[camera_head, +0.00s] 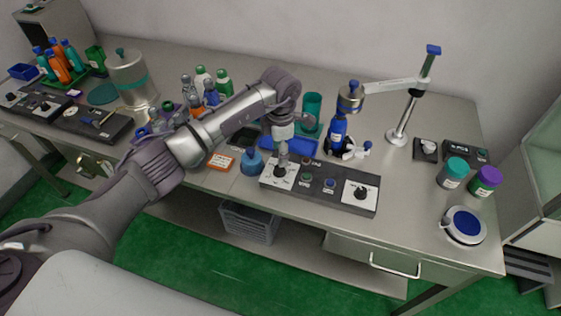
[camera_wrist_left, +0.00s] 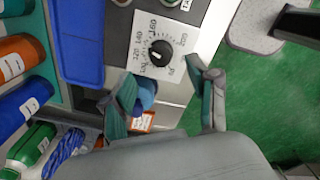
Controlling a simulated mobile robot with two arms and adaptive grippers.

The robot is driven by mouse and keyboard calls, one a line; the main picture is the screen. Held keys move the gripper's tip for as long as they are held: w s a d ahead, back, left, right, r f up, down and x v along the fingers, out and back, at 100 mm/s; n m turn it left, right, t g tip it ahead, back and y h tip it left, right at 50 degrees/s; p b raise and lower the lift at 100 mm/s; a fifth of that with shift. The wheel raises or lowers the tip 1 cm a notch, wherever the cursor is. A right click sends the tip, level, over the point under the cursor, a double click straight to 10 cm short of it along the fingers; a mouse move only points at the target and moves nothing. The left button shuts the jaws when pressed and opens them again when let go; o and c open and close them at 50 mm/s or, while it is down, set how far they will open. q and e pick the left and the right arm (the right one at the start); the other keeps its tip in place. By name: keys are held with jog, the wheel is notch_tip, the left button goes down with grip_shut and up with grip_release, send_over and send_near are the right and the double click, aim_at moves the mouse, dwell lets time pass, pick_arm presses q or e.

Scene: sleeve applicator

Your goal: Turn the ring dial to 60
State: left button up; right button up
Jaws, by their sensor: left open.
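The control box (camera_head: 318,187) lies near the front edge of the bench. A black knob on a white scale plate (camera_head: 281,174) is at its left end; another black knob on a white plate (camera_head: 361,193) is at its right end. I cannot tell from lettering which is named the ring dial. My left gripper (camera_head: 283,156) is just above the left knob, pointing down. In the left wrist view the open fingers (camera_wrist_left: 162,76) are apart, with the black knob (camera_wrist_left: 160,53) ahead between them. Its scale has numbers around it, some blurred. My right gripper is not in view.
A blue bottle (camera_head: 252,162) stands close to the left of the box, and a blue tray (camera_head: 289,144) lies behind it. A blue microscope-like device (camera_head: 338,128) stands further back. The bench front edge (camera_head: 430,253) and a drawer are below.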

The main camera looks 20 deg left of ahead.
aim_at(280, 170)
pick_arm(q)
notch_tip(280, 170, down, 6)
jog(key=shift+f+p, duration=0.1)
jog(key=shift+p, duration=0.3)
jog(key=shift+c, duration=0.4)
grip_shut()
